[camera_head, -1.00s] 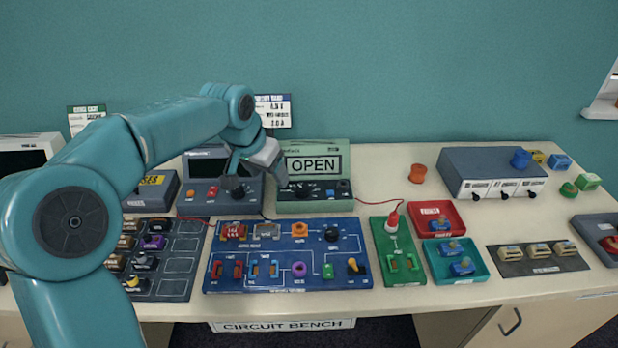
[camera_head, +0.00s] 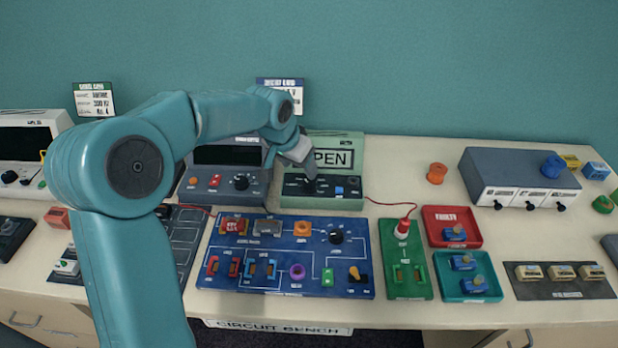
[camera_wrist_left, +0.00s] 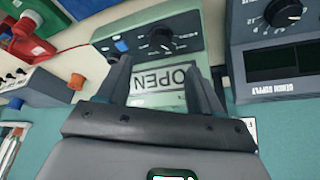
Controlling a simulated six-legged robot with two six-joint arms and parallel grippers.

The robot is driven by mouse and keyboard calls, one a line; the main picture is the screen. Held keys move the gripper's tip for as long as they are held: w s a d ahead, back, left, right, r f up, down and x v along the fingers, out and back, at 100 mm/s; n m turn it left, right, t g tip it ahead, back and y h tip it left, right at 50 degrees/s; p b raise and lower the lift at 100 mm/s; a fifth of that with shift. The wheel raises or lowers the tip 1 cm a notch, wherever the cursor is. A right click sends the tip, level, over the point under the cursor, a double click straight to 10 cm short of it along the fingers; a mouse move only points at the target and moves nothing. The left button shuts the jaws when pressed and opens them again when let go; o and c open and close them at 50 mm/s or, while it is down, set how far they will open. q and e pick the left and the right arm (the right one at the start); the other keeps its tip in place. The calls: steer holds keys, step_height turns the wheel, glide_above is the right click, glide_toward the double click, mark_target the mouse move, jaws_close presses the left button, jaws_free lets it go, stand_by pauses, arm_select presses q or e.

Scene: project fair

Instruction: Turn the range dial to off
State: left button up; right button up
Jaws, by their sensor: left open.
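The green meter (camera_head: 345,200) stands at the back of the bench, and its screen reads OPEN. Its black range dial (camera_head: 310,186) is on the front panel, partly hidden by my left gripper in the head view. The dial shows whole in the left wrist view (camera_wrist_left: 162,39), with a pale pointer mark; the small labels around it are too small to read. My left gripper (camera_head: 306,172) is close to the dial in the head view. In the wrist view its fingers (camera_wrist_left: 162,78) are spread apart with nothing between them. I cannot tell whether they touch the meter. My right gripper is out of view.
A dark grey bench supply (camera_head: 222,170) with its own black knob stands just left of the meter. A blue circuit board (camera_head: 285,283) lies in front. A red lead (camera_head: 385,200) runs from the meter to a red probe (camera_head: 402,229) over a green board (camera_head: 405,285).

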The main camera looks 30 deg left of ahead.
mark_target(309, 183)
arm_select(q)
steer(key=p+x, duration=0.1)
steer(key=x, duration=0.6)
steer(key=shift+w+a+f, duration=0.1)
steer(key=shift+w+f, duration=0.1)
steer(key=shift+f, duration=0.15)
steer(key=shift+w+f, duration=0.2)
steer(key=shift+f, duration=0.45)
steer(key=shift+w+f, duration=0.2)
steer(key=shift+f, duration=0.1)
steer(key=shift+r, duration=0.1)
steer(key=c, duration=1)
